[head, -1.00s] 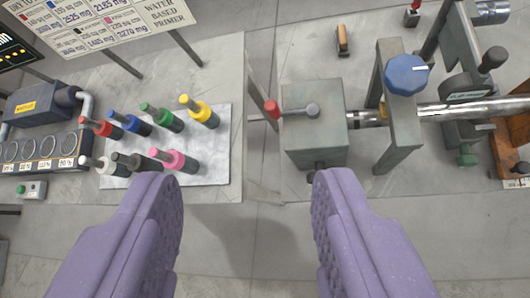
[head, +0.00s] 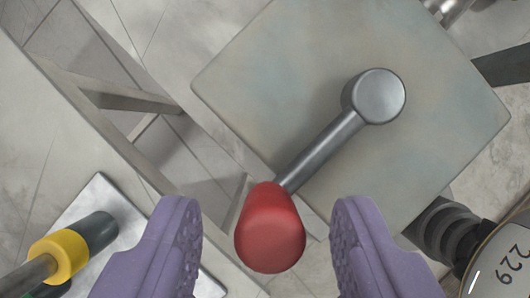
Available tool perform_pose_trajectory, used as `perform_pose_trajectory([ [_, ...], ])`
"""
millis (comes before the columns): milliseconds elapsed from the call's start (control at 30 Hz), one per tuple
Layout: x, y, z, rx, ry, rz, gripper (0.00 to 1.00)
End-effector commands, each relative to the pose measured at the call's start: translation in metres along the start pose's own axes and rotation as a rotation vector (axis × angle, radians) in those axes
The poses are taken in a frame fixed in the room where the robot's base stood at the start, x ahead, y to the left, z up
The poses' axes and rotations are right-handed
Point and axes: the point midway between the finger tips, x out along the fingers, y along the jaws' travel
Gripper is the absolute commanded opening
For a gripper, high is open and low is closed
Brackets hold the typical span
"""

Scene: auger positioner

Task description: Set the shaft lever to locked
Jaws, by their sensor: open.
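The shaft lever is a grey metal arm (head: 325,148) on a round pivot cap (head: 379,96), with a red knob (head: 270,232) at its free end. The pivot sits on top of a square grey-green housing (head: 270,70). The lever points down and left, and the knob overhangs the housing's edge. My gripper (head: 265,225) is open, its two purple fingers on either side of the red knob in the picture. Gaps show between the knob and both fingers. I cannot tell whether the fingertips are level with the knob.
At lower left, a yellow-collared tool (head: 60,255) lies on a metal plate (head: 95,200). At lower right are a dark ribbed part (head: 447,235) and a round piece marked 229 (head: 512,265). Table legs and floor show at left.

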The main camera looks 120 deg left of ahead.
Motion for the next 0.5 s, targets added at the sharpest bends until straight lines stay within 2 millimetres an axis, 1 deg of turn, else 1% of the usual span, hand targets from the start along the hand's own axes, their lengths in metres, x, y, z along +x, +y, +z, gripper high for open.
perform_pose_trajectory([
  [33,0.009,0.000,0.001,0.001,-0.001,0.001,0.49],
  [133,0.017,0.000,0.000,0.001,-0.001,0.000,0.49],
  [233,0.020,0.000,0.000,0.000,-0.001,-0.002,0.49],
  [433,0.020,0.000,0.000,0.000,0.000,-0.002,0.49],
  [467,0.020,0.000,0.000,0.000,0.000,-0.002,0.44],
  [500,0.020,0.000,0.000,0.000,0.000,-0.002,0.35],
])
